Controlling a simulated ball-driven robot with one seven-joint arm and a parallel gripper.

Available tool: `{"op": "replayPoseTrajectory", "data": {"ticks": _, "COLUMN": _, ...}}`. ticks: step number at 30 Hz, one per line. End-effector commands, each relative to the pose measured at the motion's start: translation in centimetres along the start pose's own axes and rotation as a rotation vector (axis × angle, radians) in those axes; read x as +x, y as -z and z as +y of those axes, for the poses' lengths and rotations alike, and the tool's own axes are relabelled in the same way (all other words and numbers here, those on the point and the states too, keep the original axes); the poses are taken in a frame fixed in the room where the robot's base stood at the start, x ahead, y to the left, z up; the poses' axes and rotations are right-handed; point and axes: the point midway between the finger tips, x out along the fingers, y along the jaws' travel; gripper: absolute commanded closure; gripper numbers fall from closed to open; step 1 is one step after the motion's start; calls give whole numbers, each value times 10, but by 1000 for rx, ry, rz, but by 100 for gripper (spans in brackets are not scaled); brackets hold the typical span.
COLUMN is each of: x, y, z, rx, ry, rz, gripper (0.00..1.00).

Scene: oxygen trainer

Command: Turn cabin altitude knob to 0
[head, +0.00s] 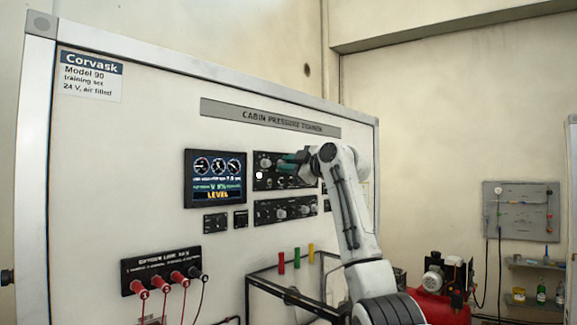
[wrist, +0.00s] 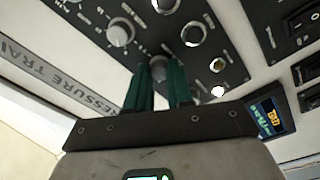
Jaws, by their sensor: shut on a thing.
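The upper black control panel (head: 262,181) is on the white trainer board, right of the display. My gripper (head: 291,163) reaches it from the right, and its green fingers are at the panel face. In the wrist view my gripper (wrist: 160,70) is shut on a grey knob (wrist: 158,65), with one finger on each side. The fingers hide part of this knob. Its label and pointer cannot be read, so I cannot tell its setting. A larger light knob (wrist: 120,33) and a smaller silver knob (wrist: 193,34) sit close by. The display (head: 216,177) shows round gauges and the word LEVEL.
A lower knob panel (head: 285,210) sits just beneath. Red oxygen hose fittings (head: 162,280) are at lower left. Red, green and yellow upright pieces (head: 296,256) stand on a dark frame below. A red compressor (head: 440,308) is on the right. The space left of the gripper is clear.

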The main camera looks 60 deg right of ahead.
Motion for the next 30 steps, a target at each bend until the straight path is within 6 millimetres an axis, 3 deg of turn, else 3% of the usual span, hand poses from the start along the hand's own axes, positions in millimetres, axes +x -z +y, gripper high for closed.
{"op": "replayPoseTrajectory", "data": {"ticks": 9, "x": 0, "y": 0, "z": -1, "rx": 1, "ry": 2, "rz": 0, "gripper": 53}}
{"op": "replayPoseTrajectory", "data": {"ticks": 18, "x": -4, "y": -1, "z": -1, "rx": 0, "ry": -1, "rz": 0, "gripper": 53}}
{"op": "replayPoseTrajectory", "data": {"ticks": 23, "x": -25, "y": -3, "z": -3, "rx": -1, "ry": -3, "rz": 0, "gripper": 53}}
{"op": "replayPoseTrajectory", "data": {"ticks": 30, "x": -72, "y": -2, "z": -3, "rx": -2, "ry": -3, "rz": 0, "gripper": 53}}
